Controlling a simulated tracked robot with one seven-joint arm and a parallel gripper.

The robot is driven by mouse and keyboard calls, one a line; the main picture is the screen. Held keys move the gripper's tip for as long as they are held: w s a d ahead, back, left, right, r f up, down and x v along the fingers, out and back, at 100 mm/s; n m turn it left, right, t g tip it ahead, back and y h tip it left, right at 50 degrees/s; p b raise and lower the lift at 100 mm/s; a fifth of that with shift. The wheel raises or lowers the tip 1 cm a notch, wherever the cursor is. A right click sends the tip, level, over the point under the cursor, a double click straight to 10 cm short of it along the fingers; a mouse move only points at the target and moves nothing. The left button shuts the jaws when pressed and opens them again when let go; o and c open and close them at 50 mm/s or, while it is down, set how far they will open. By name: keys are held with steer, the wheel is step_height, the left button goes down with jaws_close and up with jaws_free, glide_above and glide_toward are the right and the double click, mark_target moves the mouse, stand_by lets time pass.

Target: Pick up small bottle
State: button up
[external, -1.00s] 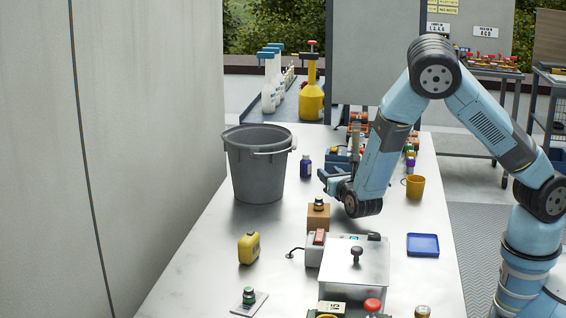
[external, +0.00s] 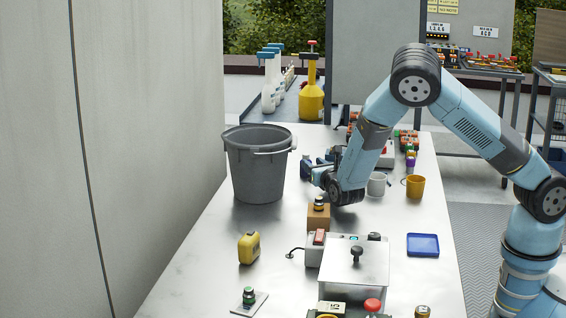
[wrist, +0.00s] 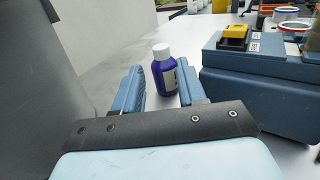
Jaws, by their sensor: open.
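The small bottle (wrist: 165,72) is purple-blue with a white cap and a pale label. In the wrist view it stands upright on the table, just past my gripper (wrist: 160,88), between the lines of its two open blue fingers. The bottle's lower right side is partly hidden by the right finger.
The grey bucket (external: 256,170) stands close on the left. A blue case with a yellow latch (wrist: 262,75) is close on the right in the wrist view. A grey cup (external: 377,184) and yellow cup (external: 415,187) stand farther right. A brown block (external: 318,220) stands nearer the camera.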

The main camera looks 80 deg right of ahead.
mark_target(307, 158)
steer(key=x, duration=0.4)
steer(key=shift+d+r, duration=0.2)
steer(key=shift+d, duration=0.05)
jaws_close()
